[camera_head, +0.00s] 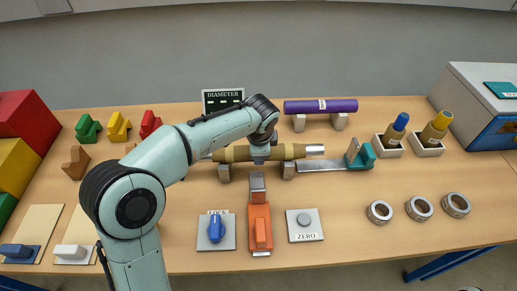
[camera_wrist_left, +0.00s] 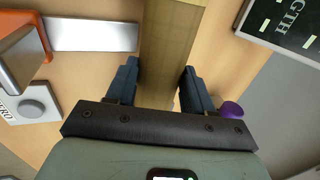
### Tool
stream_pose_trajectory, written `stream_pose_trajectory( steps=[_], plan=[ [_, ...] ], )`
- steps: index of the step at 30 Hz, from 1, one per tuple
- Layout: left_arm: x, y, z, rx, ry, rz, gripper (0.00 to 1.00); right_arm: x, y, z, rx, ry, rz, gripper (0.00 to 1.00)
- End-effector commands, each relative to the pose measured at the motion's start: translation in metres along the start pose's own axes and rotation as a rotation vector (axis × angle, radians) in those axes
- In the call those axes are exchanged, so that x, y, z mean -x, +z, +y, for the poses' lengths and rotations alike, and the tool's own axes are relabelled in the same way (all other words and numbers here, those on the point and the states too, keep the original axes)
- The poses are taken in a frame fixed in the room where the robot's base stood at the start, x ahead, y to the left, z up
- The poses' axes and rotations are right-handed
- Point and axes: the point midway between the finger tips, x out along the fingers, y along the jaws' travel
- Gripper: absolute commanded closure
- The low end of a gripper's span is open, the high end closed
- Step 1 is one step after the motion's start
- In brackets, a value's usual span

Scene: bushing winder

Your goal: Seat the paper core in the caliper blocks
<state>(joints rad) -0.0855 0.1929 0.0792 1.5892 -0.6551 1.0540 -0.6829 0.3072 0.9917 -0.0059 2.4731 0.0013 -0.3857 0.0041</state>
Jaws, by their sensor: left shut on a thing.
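The paper core is a tan-olive tube (camera_head: 236,154) with silvery ends, lying left to right at mid-table. My left gripper (camera_head: 261,156) is over its middle, with its fingers on either side of the tube. In the left wrist view the core (camera_wrist_left: 172,45) runs between the two dark blue fingers (camera_wrist_left: 160,88). My right gripper is not in view.
A teal jaw (camera_head: 360,155) with a metal bar is right of the core. An orange tool (camera_head: 260,228), a blue-knob plate (camera_head: 216,231) and a ZERO button (camera_head: 304,224) are in front.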

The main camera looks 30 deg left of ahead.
Motion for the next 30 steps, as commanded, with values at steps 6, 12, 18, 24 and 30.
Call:
stream_pose_trajectory(
  steps=[6,12,18,24,30],
  plan=[
    [-0.002,0.0,0.0,0.0,-0.004,0.002,1.0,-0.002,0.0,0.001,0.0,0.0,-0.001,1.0],
    [-0.002,0.0,0.0,0.0,-0.004,0.002,0.18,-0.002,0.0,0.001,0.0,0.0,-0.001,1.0],
    [-0.005,0.0,0.002,-0.001,0.003,-0.002,0.18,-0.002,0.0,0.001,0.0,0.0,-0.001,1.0],
    [0.007,-0.001,0.001,0.0,-0.001,0.002,0.18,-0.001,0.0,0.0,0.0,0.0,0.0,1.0],
    [0.047,-0.001,0.0,0.0,-0.004,0.005,0.18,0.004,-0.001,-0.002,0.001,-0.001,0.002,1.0]
  ],
)
